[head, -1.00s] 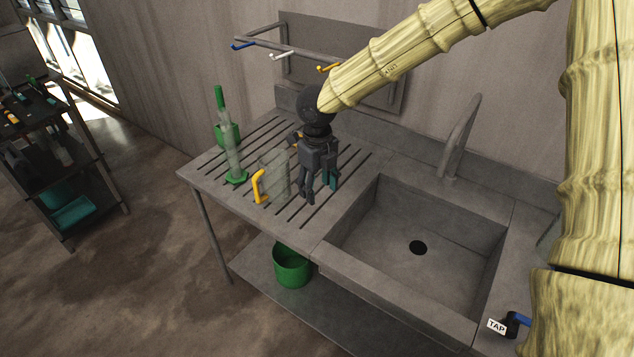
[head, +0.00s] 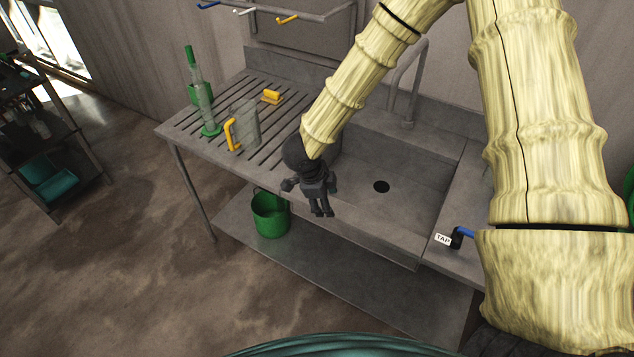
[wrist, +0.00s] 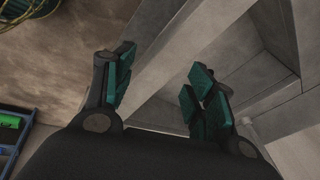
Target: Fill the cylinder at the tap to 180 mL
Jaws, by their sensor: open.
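A tall clear cylinder (head: 204,108) with a green foot and a green top part stands upright on the slatted drainboard (head: 180,128), at its left end. The tap (head: 412,85) is a grey curved spout behind the sink (head: 415,205). Its blue lever (head: 464,232), beside a TAP label, sits on the counter right of the sink. My gripper (head: 322,212) is open and empty, pointing down at the front edge of the sink. In the wrist view its teal-padded fingers (wrist: 160,88) are spread, with the sink rim below. The cylinder is well left of it.
A clear jug with a yellow handle (head: 244,125) stands right of the cylinder. A yellow-topped item (head: 271,97) lies behind it. A green bucket (head: 271,214) is on the lower shelf. Coloured hooks (head: 245,11) hang on the wall rail. A shelf rack (head: 45,150) stands left.

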